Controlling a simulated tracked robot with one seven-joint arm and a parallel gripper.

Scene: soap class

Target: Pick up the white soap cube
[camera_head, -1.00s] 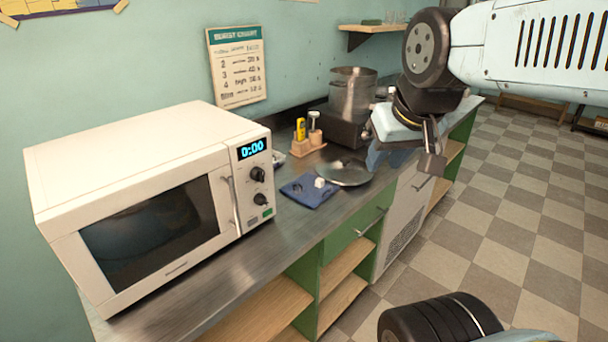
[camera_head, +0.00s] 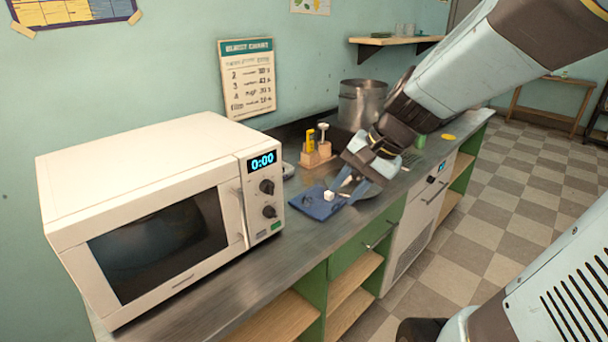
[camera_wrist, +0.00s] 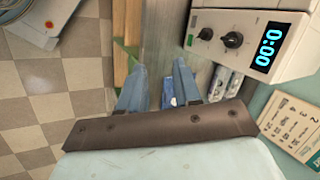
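The white soap cube (camera_head: 329,195) sits on a folded blue cloth (camera_head: 309,208) on the metal counter, right of the microwave. My gripper (camera_head: 349,191) is just to the right of the cube and slightly above the counter, its blue fingers pointing down and left. In the wrist view the two fingers of my gripper (camera_wrist: 161,85) are spread apart. Part of the blue cloth (camera_wrist: 168,92) shows between them.
A white microwave (camera_head: 150,210) stands left on the counter (camera_head: 235,280). A wooden holder (camera_head: 317,155) with a yellow item and a steel pot (camera_head: 360,103) stand behind.

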